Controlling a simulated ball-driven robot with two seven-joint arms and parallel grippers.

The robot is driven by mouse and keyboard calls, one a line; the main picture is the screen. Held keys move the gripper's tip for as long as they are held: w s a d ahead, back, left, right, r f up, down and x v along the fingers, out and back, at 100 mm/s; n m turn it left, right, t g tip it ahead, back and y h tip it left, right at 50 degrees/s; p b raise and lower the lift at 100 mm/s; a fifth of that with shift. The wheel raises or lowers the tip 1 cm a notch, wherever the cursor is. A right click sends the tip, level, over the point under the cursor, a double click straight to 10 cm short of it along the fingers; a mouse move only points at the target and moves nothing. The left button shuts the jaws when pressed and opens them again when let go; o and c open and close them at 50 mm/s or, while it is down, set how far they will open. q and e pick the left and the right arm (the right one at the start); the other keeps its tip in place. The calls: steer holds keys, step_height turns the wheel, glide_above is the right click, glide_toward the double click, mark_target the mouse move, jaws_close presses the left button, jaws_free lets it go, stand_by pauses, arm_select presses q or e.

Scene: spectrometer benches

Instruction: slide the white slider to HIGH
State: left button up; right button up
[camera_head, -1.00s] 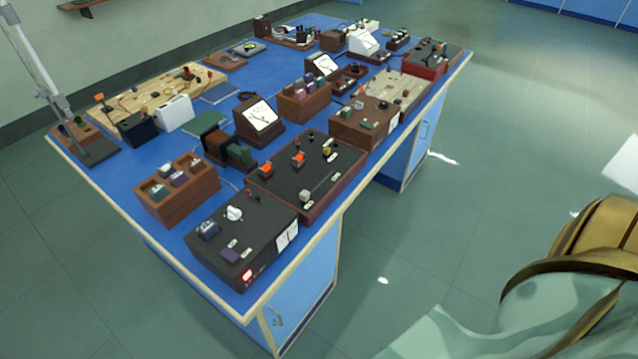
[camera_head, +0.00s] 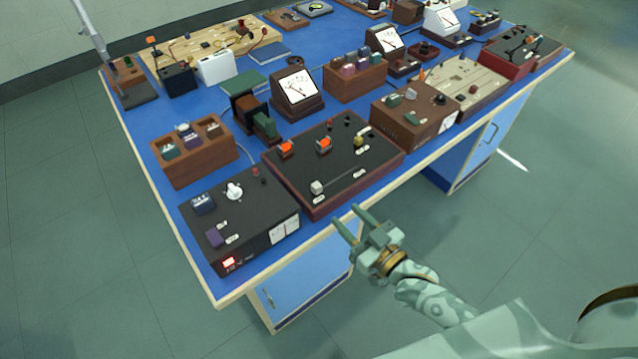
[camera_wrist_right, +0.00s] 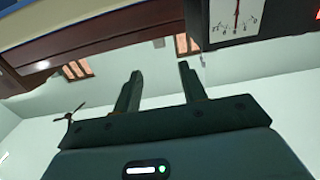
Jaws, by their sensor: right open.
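The white slider (camera_head: 317,187) is a small pale knob at the left, near end of a straight slot on the black-topped panel box (camera_head: 300,165) with reddish-brown sides. Small white labels lie near both ends of the slot, but their lettering is too small to read. My right gripper (camera_head: 348,219) is open and empty, just off the table's front edge, to the right of and nearer than the slider, not touching it. In the right wrist view its two fingers (camera_wrist_right: 158,82) stand apart with nothing between them; the slider cannot be made out there. My left gripper is out of view.
A dark power unit (camera_head: 240,222) with a red lit display stands left of the panel box. A brown box (camera_head: 416,112) with knobs stands to its right. The same panel carries orange-topped switches (camera_head: 324,144). The floor in front of the table is clear.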

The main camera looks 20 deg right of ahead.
mark_target(320, 188)
steer(key=b+x, duration=0.2)
steer(key=x, duration=1)
steer(key=shift+w+a+f, duration=0.1)
steer(key=shift+w, duration=0.05)
